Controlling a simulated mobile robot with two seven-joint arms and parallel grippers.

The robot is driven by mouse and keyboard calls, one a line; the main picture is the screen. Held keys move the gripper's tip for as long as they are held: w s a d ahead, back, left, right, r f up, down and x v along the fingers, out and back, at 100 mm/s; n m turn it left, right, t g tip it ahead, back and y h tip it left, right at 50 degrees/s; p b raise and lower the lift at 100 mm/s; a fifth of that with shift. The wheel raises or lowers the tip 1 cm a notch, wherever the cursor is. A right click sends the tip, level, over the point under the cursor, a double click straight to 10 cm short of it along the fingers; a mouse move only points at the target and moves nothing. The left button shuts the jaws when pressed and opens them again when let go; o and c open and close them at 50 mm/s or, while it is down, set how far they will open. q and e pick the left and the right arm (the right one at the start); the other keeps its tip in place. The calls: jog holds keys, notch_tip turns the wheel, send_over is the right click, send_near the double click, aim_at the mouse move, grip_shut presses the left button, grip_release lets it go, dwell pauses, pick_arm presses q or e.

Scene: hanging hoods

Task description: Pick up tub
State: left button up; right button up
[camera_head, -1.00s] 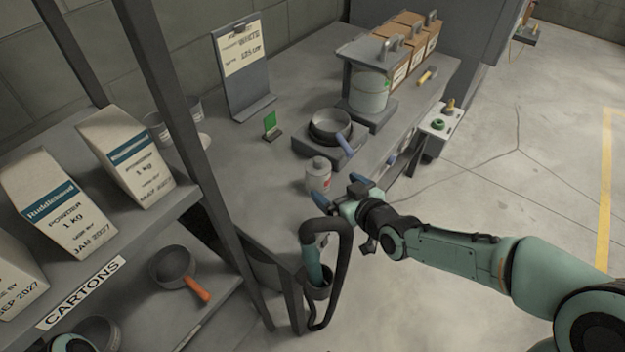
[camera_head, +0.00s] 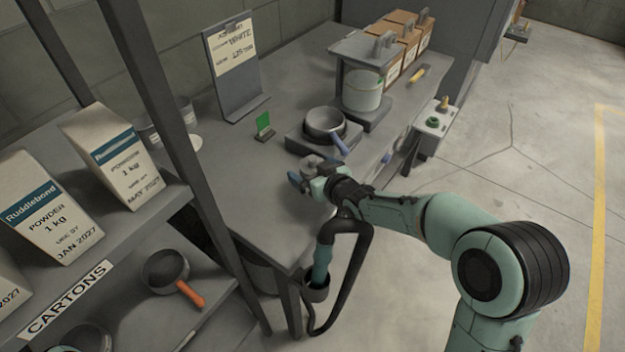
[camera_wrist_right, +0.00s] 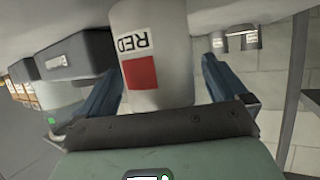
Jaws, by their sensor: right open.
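The tub, a pale grey-white cylinder with a red-and-white "RED" label, fills the middle of the right wrist view (camera_wrist_right: 155,45). In the head view only its grey lid (camera_head: 311,162) shows well, near the bench's front edge; my gripper hides most of its body. My right gripper (camera_head: 315,178) is open, with its blue fingers on either side of the tub. In the wrist view a gap shows between the tub and the right-hand finger; contact on the other side is unclear. The tub appears upright on the bench. My left gripper is not in view.
A dark pan (camera_head: 325,122) with a blue handle sits on a grey block behind the tub. A pale container (camera_head: 362,90) stands under a grey plate farther back. A small green card (camera_head: 263,122) and a clipboard stand (camera_head: 236,65) are left. A shelf post (camera_head: 165,110) rises nearer.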

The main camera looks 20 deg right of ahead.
jog(key=c, duration=0.8)
jog(key=shift+c, duration=0.2)
jog(key=shift+r, duration=0.1)
notch_tip(320, 180, up, 10)
jog(key=shift+f+p, duration=0.15)
jog(key=shift+p, duration=0.85)
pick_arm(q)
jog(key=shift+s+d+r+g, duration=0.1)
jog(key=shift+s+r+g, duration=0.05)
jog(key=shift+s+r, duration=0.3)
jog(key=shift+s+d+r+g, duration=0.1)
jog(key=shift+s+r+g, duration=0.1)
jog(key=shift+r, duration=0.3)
